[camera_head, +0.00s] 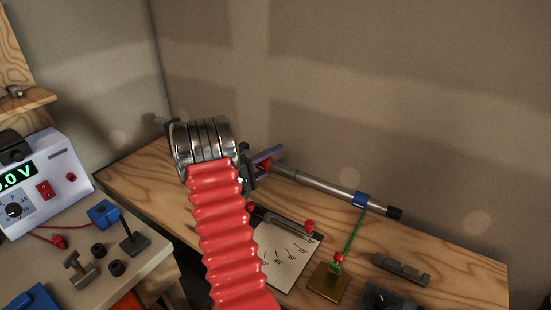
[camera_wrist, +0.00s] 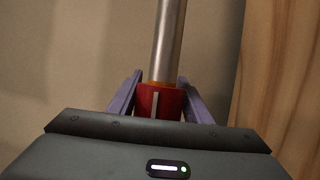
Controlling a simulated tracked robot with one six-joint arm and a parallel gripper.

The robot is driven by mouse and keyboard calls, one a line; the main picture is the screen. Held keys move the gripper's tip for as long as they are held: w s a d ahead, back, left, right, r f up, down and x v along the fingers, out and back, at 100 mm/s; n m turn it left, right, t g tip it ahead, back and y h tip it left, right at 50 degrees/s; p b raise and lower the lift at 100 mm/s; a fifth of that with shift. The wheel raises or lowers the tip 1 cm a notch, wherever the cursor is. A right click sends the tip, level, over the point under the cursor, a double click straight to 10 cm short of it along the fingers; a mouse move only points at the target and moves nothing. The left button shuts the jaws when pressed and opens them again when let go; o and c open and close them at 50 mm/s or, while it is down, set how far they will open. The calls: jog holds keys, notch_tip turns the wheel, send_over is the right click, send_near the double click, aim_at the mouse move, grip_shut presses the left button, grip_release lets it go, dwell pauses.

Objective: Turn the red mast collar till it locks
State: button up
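The red mast collar (camera_wrist: 157,103) sits around a grey metal mast in the wrist view, with an orange ring at its far edge and a pale line down its side. My gripper (camera_wrist: 160,88) has one purple finger on each side of the collar, and both appear to press against it. In the head view my gripper (camera_head: 264,162) is at the mast's left end, where a little red of the collar shows between the fingers. The mast (camera_head: 315,184) lies aslant above the bench, with a blue clamp (camera_head: 360,199) and a black end cap (camera_head: 394,212) at the right.
An angle chart (camera_head: 284,262) lies below the mast. A green line runs from the blue clamp to a brass block (camera_head: 328,284). A grey notched rack (camera_head: 401,268) is at the right. A power supply (camera_head: 43,185) stands at the left.

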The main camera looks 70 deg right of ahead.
jog(key=c, duration=0.6)
jog(key=shift+f, duration=0.1)
jog(key=shift+f+y, duration=0.15)
jog(key=shift+y, duration=0.15)
